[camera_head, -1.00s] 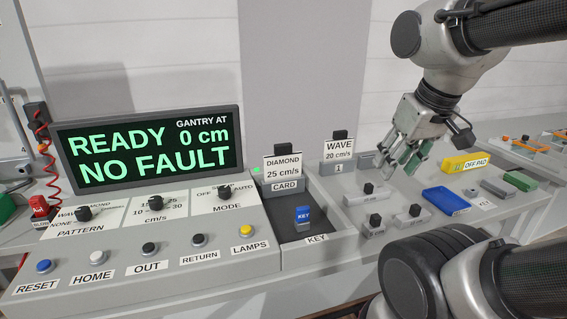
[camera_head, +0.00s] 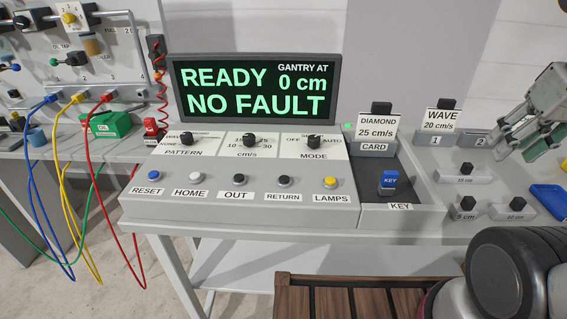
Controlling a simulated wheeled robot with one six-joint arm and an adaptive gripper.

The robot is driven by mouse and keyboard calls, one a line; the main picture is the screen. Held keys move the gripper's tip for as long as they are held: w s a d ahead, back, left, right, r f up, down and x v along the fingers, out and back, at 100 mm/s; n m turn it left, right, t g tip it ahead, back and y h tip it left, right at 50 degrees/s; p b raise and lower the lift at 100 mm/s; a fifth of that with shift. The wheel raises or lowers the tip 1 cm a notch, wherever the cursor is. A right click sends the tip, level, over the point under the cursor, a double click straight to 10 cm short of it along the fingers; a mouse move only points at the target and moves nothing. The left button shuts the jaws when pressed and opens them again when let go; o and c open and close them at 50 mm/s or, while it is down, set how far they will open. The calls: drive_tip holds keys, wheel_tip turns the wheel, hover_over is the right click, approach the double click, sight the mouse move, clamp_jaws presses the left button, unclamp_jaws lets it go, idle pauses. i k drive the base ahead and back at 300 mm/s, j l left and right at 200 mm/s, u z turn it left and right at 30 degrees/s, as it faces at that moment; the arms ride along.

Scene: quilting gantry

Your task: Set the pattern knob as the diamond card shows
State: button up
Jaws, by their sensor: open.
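The pattern knob (camera_head: 186,138) is a black knob at the left of the sloped console, above the word PATTERN. Small position words are printed around it; where its pointer stands is too small to tell. The diamond card (camera_head: 376,126) stands upright in the slot marked CARD, right of the screen, and reads DIAMOND 25 cm/s. My gripper (camera_head: 510,145) is at the right edge, far right of the knob, over the area behind the small grey blocks. It is open, with nothing seen between its fingers, and partly cut off by the frame.
The screen (camera_head: 254,90) reads READY, 0 cm, NO FAULT. The speed knob (camera_head: 249,140) and mode knob (camera_head: 313,142) sit right of the pattern knob, with a row of buttons in front. A blue key (camera_head: 389,181) and the wave card (camera_head: 440,122) stand right. Coloured cables hang left.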

sight(187, 138)
drive_tip(key=j+u, duration=0.2)
drive_tip(key=j, duration=0.3)
drive_tip(key=j+u, duration=0.2)
drive_tip(key=j, duration=0.25)
drive_tip(key=i+j+u, duration=0.2)
drive_tip(key=j, duration=0.25)
